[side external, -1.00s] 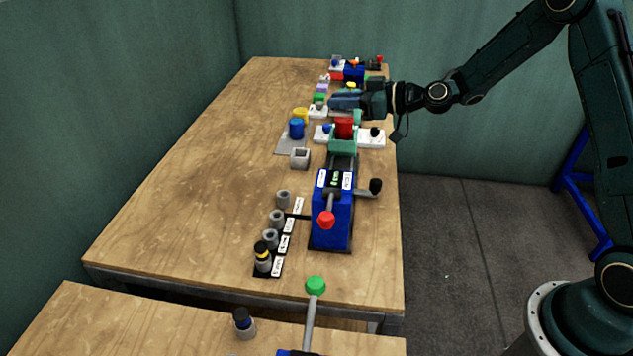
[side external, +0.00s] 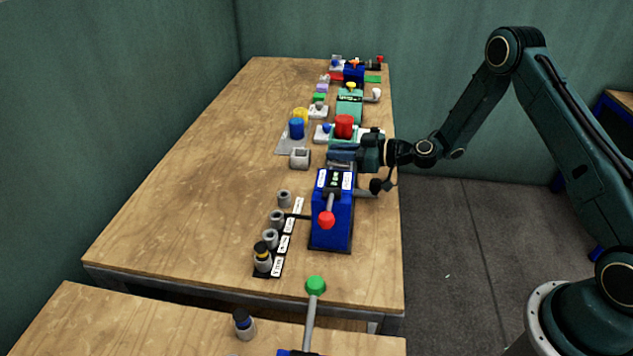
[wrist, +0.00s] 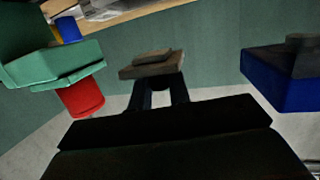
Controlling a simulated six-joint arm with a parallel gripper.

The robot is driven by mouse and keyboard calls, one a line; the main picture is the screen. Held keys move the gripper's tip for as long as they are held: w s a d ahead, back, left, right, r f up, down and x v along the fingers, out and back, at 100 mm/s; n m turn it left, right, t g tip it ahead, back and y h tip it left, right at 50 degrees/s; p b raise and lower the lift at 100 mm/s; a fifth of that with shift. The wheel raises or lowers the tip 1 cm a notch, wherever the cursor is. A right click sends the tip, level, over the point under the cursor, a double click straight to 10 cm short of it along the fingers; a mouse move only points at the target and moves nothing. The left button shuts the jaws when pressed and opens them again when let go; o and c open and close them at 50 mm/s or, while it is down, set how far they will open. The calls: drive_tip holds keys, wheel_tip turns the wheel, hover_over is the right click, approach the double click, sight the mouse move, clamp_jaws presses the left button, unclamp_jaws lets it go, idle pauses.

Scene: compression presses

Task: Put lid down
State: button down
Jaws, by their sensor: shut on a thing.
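My gripper (side external: 345,155) is beside the blue press (side external: 333,215), between it and the green press with a red cylinder (side external: 344,126). In the wrist view my gripper (wrist: 160,92) is shut on a flat grey-brown stepped piece, which looks like the lid (wrist: 152,66). The lid is held clear, with the green press (wrist: 55,66) to its left and the blue press (wrist: 285,80) to its right. In the side view the lid is hard to make out against my fingers. A small open square grey box (side external: 300,158) stands on the table left of my gripper.
A grey plate (side external: 290,147) carries a blue cylinder (side external: 296,129) and a yellow one (side external: 301,115). Grey ring-shaped parts (side external: 277,217) and labels line the blue press's left. More small presses and parts stand farther back. The table's left side (side external: 190,180) is clear.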

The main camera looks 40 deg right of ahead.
sight(339, 166)
drive_tip(key=shift+f, duration=0.15)
drive_tip(key=shift+f, duration=2.05)
drive_tip(key=shift+f, duration=0.2)
drive_tip(key=c, duration=1.3)
unclamp_jaws()
drive_tip(key=v, duration=1.3)
drive_tip(key=shift+s+d, duration=0.3)
drive_tip(key=shift+s, duration=0.05)
drive_tip(key=shift+a, duration=0.1)
